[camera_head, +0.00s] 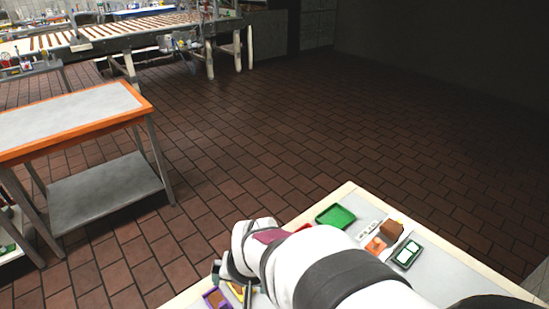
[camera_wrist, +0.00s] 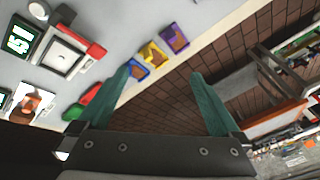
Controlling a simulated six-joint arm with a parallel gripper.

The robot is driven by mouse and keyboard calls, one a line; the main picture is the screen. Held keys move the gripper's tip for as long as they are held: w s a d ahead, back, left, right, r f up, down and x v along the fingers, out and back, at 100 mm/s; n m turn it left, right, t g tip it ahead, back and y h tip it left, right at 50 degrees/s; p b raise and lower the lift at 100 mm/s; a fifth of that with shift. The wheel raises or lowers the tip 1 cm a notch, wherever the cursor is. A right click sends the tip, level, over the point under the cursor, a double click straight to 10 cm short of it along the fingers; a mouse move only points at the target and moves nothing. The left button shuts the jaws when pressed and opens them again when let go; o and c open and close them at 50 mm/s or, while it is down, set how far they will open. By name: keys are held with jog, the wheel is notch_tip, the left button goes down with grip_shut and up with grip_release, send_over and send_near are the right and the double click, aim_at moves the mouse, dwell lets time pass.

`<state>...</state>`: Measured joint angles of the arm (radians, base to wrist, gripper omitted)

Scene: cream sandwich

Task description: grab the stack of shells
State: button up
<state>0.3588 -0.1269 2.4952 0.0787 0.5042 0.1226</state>
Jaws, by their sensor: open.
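My gripper (camera_wrist: 162,70) is open and empty, with its two teal fingers spread wide. In the head view it hangs at the left edge of the table, partly hidden by my arm. A purple tray (camera_wrist: 184,41) and a yellow tray (camera_wrist: 147,62), with brown contents, stand on the table just beyond the fingertips. The purple tray also shows in the head view (camera_head: 207,302). A brown block (camera_head: 391,230) stands on the table's right part, beside a flat orange piece (camera_head: 375,246). I cannot tell for certain which brown things are the shells.
A green tray (camera_head: 335,216) lies near the table's far corner. A white device (camera_wrist: 64,58) with a red part stands on the table. An orange-edged bench (camera_head: 75,115) stands apart across the tiled floor.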

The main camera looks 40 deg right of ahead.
jog(key=w+d+f+m+t+h, duration=0.1)
jog(key=w+d+f+m+h, duration=0.15)
jog(key=d, duration=0.85)
jog(key=m+g+h, duration=0.3)
jog(key=m+h, duration=0.1)
jog(key=h, duration=0.6)
send_near(392, 229)
jog(key=x, duration=1)
jog(key=shift+f, duration=0.1)
jog(key=c, duration=1.1)
jog(key=shift+c, duration=0.2)
